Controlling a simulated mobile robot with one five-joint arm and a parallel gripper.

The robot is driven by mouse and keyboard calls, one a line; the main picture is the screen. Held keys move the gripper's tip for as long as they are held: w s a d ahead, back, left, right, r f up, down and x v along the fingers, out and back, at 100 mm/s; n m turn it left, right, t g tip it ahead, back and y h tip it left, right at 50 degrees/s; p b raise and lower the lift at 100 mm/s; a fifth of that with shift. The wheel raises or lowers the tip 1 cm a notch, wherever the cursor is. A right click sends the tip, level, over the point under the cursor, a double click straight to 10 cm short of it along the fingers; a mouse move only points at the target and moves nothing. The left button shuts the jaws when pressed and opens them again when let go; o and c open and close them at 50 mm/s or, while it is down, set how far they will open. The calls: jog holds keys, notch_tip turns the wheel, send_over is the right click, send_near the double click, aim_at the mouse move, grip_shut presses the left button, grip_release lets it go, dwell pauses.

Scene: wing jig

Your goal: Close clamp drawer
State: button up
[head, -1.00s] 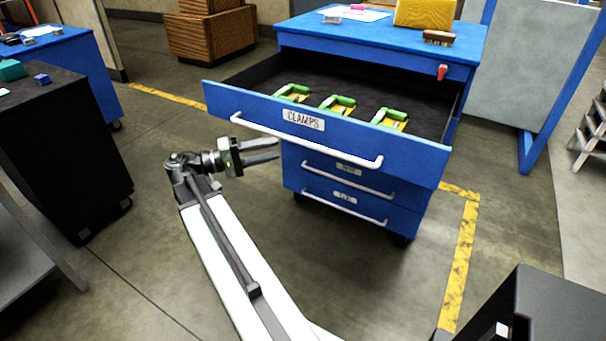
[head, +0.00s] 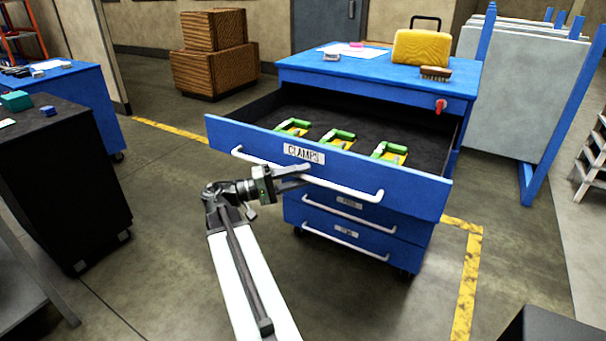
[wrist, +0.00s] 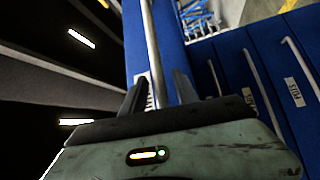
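The clamp drawer (head: 400,184), blue with a "CLAMPS" label (head: 304,153), stands pulled well out of the blue cabinet (head: 375,75). Several green and yellow clamps (head: 337,138) lie on its dark floor. Its long white handle (head: 345,187) runs across the front. My gripper (head: 303,176) is at the handle, left of its middle. In the wrist view, the two dark fingers of my gripper (wrist: 160,90) are apart, with the handle (wrist: 153,45) between them and gaps showing beside it. I cannot tell whether a finger touches the handle or the drawer front.
Two shut drawers with white handles (head: 350,212) sit below. A yellow case (head: 421,48) and a brush (head: 436,73) stand on the cabinet top. A black cabinet (head: 60,185) is at left, a panel rack (head: 520,95) at right. Floor in front is open.

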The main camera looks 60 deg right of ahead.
grip_shut()
dwell(1.0)
